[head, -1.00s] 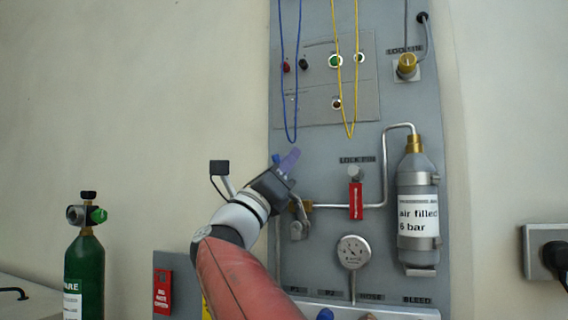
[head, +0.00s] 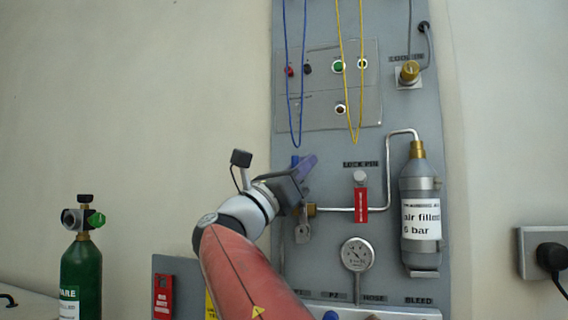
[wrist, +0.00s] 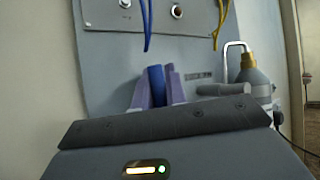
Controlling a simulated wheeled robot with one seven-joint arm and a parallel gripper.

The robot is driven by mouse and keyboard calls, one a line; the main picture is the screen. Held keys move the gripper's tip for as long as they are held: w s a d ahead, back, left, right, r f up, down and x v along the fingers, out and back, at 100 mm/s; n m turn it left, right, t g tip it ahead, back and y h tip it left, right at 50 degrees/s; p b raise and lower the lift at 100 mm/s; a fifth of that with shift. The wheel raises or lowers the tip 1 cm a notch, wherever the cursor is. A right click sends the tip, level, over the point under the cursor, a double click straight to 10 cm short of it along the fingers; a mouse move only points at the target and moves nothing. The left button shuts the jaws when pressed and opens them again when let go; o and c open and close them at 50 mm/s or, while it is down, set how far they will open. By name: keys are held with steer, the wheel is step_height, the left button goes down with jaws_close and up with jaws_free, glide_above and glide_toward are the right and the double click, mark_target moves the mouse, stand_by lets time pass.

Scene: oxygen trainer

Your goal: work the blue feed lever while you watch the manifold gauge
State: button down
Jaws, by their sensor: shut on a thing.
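The blue feed lever (head: 295,161) stands about upright above the brass valve on the panel's pipe. In the wrist view the lever (wrist: 156,86) sits between the two purple fingers of my gripper (wrist: 158,90). The manifold gauge (head: 357,254) is a round white dial below and right of the lever. It is in plain view, but its needle is too small to read exactly.
A grey cylinder (head: 420,185) stands further right. Blue (head: 299,130) and yellow (head: 356,125) cords hang just above my gripper. A green bottle (head: 81,275) stands at the left.

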steer(key=shift+s+d+m+g, duration=0.1)
steer(key=shift+d+m+g, duration=0.15)
steer(key=shift+m+g, duration=0.3)
steer(key=c, duration=1.4)
jaws_free()
steer(key=shift+c, duration=0.2)
steer(key=b+v, duration=0.2)
steer(key=v, duration=0.5)
steer(key=shift+s+a+f, duration=0.15)
steer(key=shift+a+f, duration=0.1)
steer(key=shift+f, duration=0.05)
